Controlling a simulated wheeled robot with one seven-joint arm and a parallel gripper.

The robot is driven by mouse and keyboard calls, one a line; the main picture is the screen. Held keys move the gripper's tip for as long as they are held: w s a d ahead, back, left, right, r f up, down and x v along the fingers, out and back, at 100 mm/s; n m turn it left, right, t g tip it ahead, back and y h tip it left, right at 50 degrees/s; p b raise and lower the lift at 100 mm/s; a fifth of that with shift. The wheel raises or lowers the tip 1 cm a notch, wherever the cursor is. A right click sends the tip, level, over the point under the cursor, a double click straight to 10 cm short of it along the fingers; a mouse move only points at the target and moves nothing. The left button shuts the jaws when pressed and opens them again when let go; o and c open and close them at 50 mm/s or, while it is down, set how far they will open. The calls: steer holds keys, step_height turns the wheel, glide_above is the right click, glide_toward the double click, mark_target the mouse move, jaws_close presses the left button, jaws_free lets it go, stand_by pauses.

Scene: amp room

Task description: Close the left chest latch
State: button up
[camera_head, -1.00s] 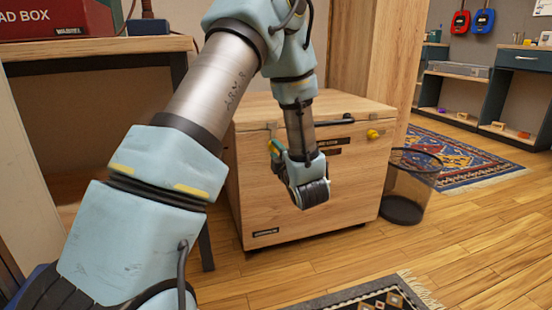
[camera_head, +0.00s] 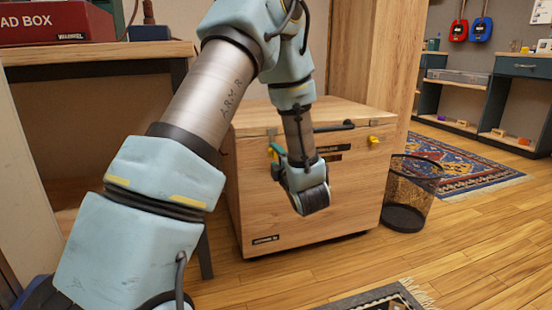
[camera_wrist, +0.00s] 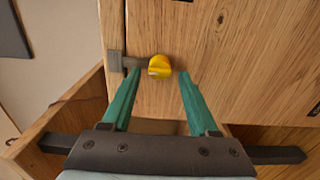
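The wooden chest (camera_head: 345,195) stands on the floor with its lid down. Its left latch shows in the wrist view as a yellow knob (camera_wrist: 159,66) on a grey metal bracket (camera_wrist: 128,62). My gripper (camera_wrist: 160,78) is open, with one green finger on each side of the knob and visible gaps between. Whether a finger touches the latch cannot be told. In the head view my gripper (camera_head: 273,151) is at the upper left of the chest's front, and largely hides the left latch. The right latch (camera_head: 373,140) shows as a yellow knob at the chest's upper right.
A dark handle (camera_head: 335,127) sits at the front of the lid. A wire basket (camera_head: 410,190) stands close to the chest's right side. A wooden workbench (camera_head: 90,52) is at the left. Patterned rugs lie behind right (camera_head: 450,165) and in front (camera_head: 385,298). Wooden floor between is clear.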

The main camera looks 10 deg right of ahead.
steer(key=shift+o, duration=0.3)
steer(key=shift+s+d+r, duration=0.1)
steer(key=shift+s, duration=0.4)
steer(key=s+d+p, duration=0.1)
steer(key=s+p, duration=0.2)
steer(key=s, duration=0.6)
steer(key=shift+s, duration=0.35)
steer(key=shift+d, duration=0.1)
